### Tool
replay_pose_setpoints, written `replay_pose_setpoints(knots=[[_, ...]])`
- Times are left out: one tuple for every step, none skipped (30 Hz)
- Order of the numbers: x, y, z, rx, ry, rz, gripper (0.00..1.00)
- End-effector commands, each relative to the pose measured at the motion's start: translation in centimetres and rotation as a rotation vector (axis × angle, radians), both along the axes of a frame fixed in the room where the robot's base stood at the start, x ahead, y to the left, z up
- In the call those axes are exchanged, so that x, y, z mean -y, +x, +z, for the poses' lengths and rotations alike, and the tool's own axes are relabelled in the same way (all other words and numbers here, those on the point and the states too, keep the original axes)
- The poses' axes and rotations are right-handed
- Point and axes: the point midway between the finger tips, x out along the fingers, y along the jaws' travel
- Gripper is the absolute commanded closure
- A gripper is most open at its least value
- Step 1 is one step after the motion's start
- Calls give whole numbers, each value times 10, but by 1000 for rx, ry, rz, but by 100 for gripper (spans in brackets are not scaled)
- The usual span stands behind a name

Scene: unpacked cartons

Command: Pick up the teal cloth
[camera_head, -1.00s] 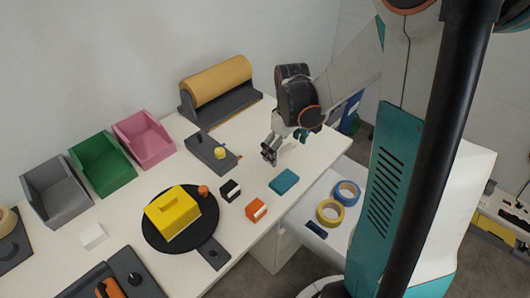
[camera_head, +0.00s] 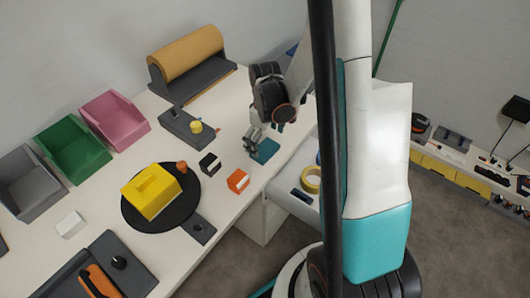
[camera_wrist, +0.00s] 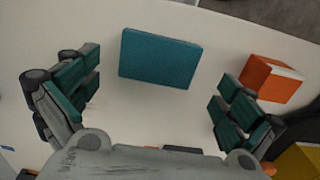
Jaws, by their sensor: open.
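The teal cloth (camera_head: 266,152) is a flat, folded, box-like piece lying on the white table near its right edge. In the wrist view the cloth (camera_wrist: 160,59) lies beyond and between the fingertips, not touching them. My gripper (camera_head: 252,141) is just left of and above the cloth in the head view and partly overlaps it. In the wrist view my gripper (camera_wrist: 158,100) is open and empty, with its fingers spread wider than the cloth.
An orange-and-white block (camera_head: 238,181) and a black-and-white block (camera_head: 210,163) stand close by. A yellow block (camera_head: 147,197) sits on a black round plate (camera_head: 187,212). A roll holder (camera_head: 200,82) is behind. Pink (camera_head: 113,121), green and grey bins stand left. Yellow tape (camera_head: 311,180) lies right, below the table.

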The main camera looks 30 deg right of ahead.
Motion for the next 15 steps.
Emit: replay_pose_setpoints(knots=[[1, 1, -11, 0, 0, 0, 0], [1, 2, -16, 0, 0, 0, 0], [2, 2, -23, 0, 0, 0, 0], [1, 2, -27, 0, 0, 0, 0], [1, 2, -31, 0, 0, 0, 0], [1, 2, -36, 0, 0, 0, 0], [1, 2, -38, 0, 0, 0, 0], [1, 2, -40, 0, 0, 0, 0], [1, 2, -41, 0, 0, 0, 0], [1, 2, -41, 0, 0, 0, 0], [1, 2, -40, 0, 0, 0, 0], [1, 2, -40, 0, 0, 0, 0], [1, 2, -39, 0, 0, 0, 0], [1, 2, -39, 0, 0, 0, 0], [1, 2, -39, 0, 0, 0, 2]])
